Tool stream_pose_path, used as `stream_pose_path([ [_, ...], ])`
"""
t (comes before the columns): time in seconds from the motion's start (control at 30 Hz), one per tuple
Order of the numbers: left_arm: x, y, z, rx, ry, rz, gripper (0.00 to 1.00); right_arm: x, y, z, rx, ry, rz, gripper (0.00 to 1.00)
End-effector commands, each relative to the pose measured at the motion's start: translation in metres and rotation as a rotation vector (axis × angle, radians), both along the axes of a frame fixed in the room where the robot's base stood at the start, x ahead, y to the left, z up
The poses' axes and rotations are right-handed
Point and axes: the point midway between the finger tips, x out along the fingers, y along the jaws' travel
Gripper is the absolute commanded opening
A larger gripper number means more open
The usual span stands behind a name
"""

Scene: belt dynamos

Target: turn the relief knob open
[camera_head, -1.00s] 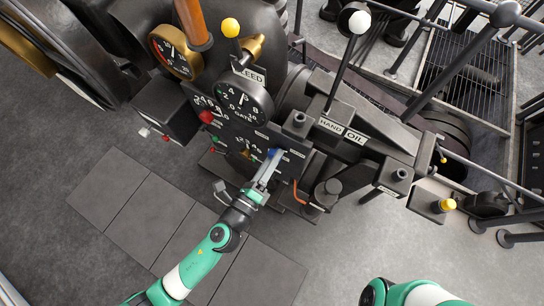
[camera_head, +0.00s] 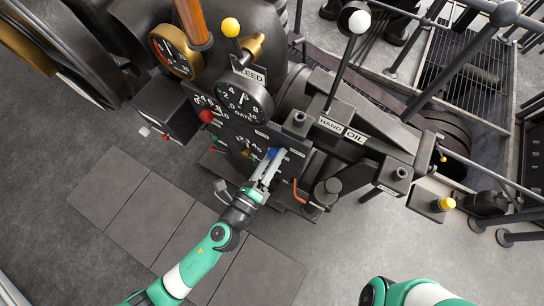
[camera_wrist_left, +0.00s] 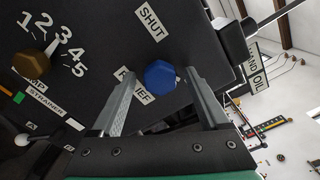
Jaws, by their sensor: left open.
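The relief knob is a blue hexagonal knob (camera_wrist_left: 161,75) on the dark panel, by the "RELIEF" label (camera_wrist_left: 133,85) and below the "SHUT" label (camera_wrist_left: 151,24) in the left wrist view. The knob also shows as a small blue spot in the head view (camera_head: 272,153). My left gripper (camera_wrist_left: 164,76) is open, with one finger on each side of the knob. Gaps show between knob and fingers. In the head view, my left gripper (camera_head: 271,160) reaches the panel's lower front and partly covers the knob. My right gripper is not in view.
A brown knob (camera_wrist_left: 31,64) beside the numbers lies left of the blue knob. A white-tipped lever (camera_head: 345,62) and the hand oil block (camera_head: 345,131) stand to the right. Open floor lies in front.

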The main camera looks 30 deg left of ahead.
Motion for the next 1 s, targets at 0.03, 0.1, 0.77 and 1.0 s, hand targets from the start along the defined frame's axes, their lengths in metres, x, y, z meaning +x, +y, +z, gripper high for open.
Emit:
stream_pose_path([
  [0.03,0.0,0.0,0.0,0.0,0.0,0.0,0.79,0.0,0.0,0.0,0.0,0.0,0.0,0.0],
  [0.1,0.0,0.0,0.0,0.0,0.0,0.0,0.79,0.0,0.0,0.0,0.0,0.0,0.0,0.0],
  [0.77,-0.1,0.002,-0.003,0.002,0.004,-0.006,0.79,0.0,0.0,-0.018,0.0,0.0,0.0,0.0],
  [1.0,-0.117,0.004,0.0,0.0,-0.001,-0.001,0.79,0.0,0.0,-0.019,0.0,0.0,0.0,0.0],
])
